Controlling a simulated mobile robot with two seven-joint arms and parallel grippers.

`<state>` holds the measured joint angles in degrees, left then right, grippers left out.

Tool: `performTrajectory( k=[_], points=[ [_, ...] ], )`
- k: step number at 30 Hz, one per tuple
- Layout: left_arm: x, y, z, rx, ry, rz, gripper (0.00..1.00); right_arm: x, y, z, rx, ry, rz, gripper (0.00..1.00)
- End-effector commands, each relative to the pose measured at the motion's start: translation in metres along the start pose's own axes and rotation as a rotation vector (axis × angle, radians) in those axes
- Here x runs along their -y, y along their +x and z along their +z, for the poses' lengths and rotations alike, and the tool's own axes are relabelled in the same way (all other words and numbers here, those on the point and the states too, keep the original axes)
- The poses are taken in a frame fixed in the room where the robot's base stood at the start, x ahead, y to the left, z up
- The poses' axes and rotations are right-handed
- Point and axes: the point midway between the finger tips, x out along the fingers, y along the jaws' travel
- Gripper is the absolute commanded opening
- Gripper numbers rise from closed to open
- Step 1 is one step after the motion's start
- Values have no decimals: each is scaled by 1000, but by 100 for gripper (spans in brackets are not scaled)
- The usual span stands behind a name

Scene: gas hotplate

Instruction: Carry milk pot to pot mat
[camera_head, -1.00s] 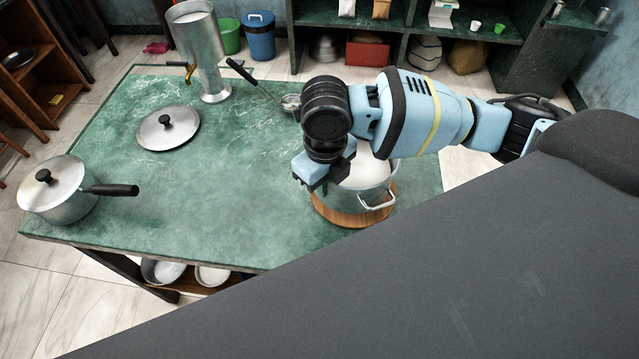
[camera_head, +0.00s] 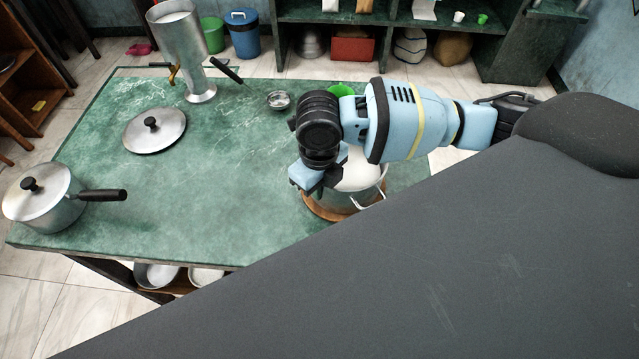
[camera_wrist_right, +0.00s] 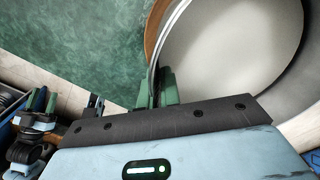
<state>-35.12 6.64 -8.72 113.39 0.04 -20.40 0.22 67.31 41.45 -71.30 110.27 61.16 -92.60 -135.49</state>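The milk pot (camera_head: 362,174) is metal with pale contents and a loop handle. It stands on or just above the round wooden pot mat (camera_head: 322,211) at the table's right; I cannot tell if it touches. Its pale inside (camera_wrist_right: 235,45) fills the upper right of the right wrist view. My right gripper (camera_wrist_right: 157,92) has its green fingers close together at the pot's rim, apparently shut on it. In the head view the right gripper (camera_head: 318,183) covers the pot's left side. Green fingertips at the wrist view's left edge look like my left gripper (camera_wrist_right: 44,100).
A lidded saucepan (camera_head: 55,205) stands at the table's left, its black handle pointing right. A loose lid (camera_head: 157,137), a tall metal vessel (camera_head: 182,48) and a small metal bowl (camera_head: 278,99) are on the table. A green bowl (camera_head: 340,90) is behind my arm. The table's middle is clear.

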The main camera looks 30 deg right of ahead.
Motion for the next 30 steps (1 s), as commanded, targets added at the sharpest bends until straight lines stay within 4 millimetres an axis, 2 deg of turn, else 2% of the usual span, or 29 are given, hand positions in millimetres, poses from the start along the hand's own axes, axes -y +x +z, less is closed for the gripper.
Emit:
performTrajectory(
  k=[1, 4, 12, 16, 20, 30],
  points=[
    [0, 0, -1, -1, 0, 0, 49, 0, -1, 0, 1, 0, 0, 12],
    [0, 0, -1, -1, 0, 0, 49, 0, -1, 0, 1, 0, 0, 24],
    [0, 0, 0, -1, 0, 0, 49, 0, -1, 0, 0, 0, 0, 24],
    [0, 0, -2, -4, 0, 0, 49, 0, -8, 0, 2, 0, 1, 24],
    [0, -1, -6, -10, 1, -1, 49, 0, -28, 2, 6, 0, 0, 24],
    [1, -2, -16, -28, 4, -3, 49, 0, -94, 1, 4, 0, 0, 24]
  ],
)
